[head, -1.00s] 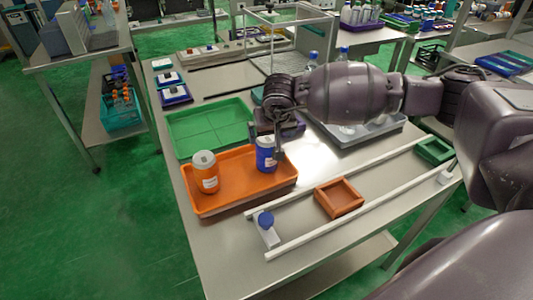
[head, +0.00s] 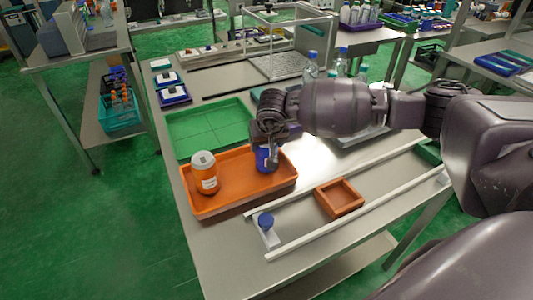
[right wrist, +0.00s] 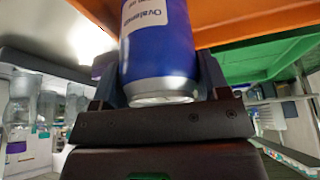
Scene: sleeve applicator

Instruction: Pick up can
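A blue can (head: 264,159) with a white label stands in the orange tray (head: 235,198), toward its right end. My right gripper (head: 270,158) reaches down over it and hides much of it. In the right wrist view the blue can (right wrist: 160,45) sits between the two fingers of the gripper (right wrist: 160,85), its silver end near the palm. The fingers lie close on both sides; whether they press on it I cannot tell. My left gripper is not in view.
A green tray (head: 208,127) lies behind the orange tray. A small brown open box (head: 339,197) sits between two white rails, with a blue-capped piece (head: 266,220) at their near end. Bottles (head: 341,62) stand behind my right arm.

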